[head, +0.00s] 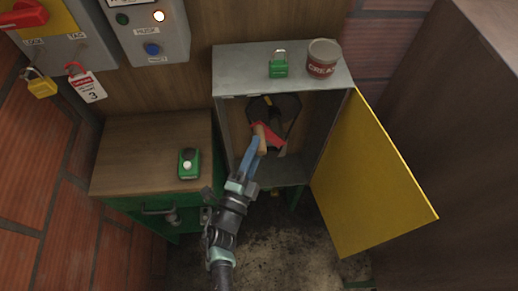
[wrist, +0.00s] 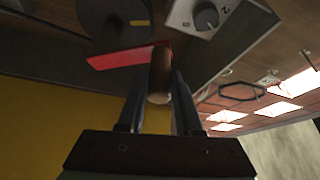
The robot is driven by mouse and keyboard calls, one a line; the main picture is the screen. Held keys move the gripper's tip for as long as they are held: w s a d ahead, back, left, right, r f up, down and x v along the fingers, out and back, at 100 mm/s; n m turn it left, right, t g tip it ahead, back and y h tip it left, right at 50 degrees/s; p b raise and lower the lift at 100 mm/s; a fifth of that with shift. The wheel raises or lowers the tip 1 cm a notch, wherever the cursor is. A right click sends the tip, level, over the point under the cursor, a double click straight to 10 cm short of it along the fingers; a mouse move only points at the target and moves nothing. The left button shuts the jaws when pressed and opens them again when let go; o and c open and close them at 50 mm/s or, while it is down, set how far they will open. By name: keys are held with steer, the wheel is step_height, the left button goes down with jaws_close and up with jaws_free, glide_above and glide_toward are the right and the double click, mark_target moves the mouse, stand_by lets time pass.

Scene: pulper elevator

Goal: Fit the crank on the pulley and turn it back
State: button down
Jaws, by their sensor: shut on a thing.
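The crank has a red arm (head: 266,134) and a wooden handle (head: 261,139). My gripper (head: 258,150) reaches into the open cabinet and is shut on the handle. In the wrist view the handle (wrist: 160,72) stands between the two fingers of my gripper (wrist: 157,98), and the red arm (wrist: 120,58) runs left from it. The dark round pulley (wrist: 97,14), with a small yellow mark, is behind the red arm. It also shows inside the cabinet in the head view (head: 287,104). The arm overlaps the pulley's hub; I cannot tell whether it is seated there.
The grey cabinet (head: 237,58) has its yellow door (head: 366,190) swung open to the right. A green padlock (head: 278,67) and a grease tin (head: 321,60) stand on top. A wooden-topped bench (head: 135,150) with a green device (head: 188,163) is at left. A knob box (wrist: 206,16) is near the pulley.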

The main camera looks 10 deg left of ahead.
steer(key=shift+s+a+f, duration=0.1)
steer(key=shift+a+f, duration=0.05)
steer(key=shift+a, duration=0.1)
steer(key=shift+n, duration=0.3)
steer(key=shift+s+a+f+n+t+b, duration=0.15)
steer(key=shift+a+f+n+t+b, duration=0.45)
steer(key=shift+n+b, duration=0.45)
steer(key=shift+f, duration=0.15)
